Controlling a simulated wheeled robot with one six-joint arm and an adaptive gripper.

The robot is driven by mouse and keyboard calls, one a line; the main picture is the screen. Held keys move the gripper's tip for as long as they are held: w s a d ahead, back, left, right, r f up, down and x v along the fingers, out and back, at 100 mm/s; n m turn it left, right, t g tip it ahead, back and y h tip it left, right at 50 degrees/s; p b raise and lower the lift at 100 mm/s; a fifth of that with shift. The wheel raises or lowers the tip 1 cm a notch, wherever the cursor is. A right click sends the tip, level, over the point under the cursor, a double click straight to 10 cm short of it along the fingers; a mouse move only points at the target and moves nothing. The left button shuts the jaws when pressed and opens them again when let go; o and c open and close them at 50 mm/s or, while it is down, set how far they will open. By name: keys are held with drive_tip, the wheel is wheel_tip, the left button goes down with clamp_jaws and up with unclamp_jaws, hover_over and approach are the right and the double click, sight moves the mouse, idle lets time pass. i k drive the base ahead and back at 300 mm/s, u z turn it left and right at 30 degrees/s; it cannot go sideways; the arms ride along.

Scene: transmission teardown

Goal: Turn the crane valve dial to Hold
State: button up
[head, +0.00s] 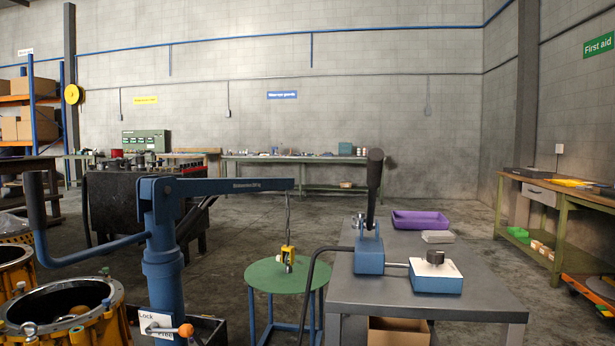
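A blue valve block (436,280) sits on the grey bench at the right. It has a white top plate and a black dial knob (435,257) on it. Any markings on the plate are too small to read, so I cannot tell the dial's position. A rod joins the block to a blue hand pump (368,248) with an upright black lever (374,180). The blue crane (164,262) stands to the left, its boom reaching right. Its yellow hook (287,255) hangs over a green round table. My gripper is not in view.
The grey bench (480,290) also carries a purple tray (420,220) and a small grey stack (437,237). A black hose loops down at its left. The green round table (268,279) stands between crane and bench. Orange housings (110,320) stand lower left. Open floor lies behind.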

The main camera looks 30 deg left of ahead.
sight(436, 256)
drive_tip(key=z, duration=0.5)
drive_tip(key=i, duration=3.7)
drive_tip(key=u, duration=1.1)
drive_tip(key=i, duration=2)
drive_tip(key=u, duration=3.5)
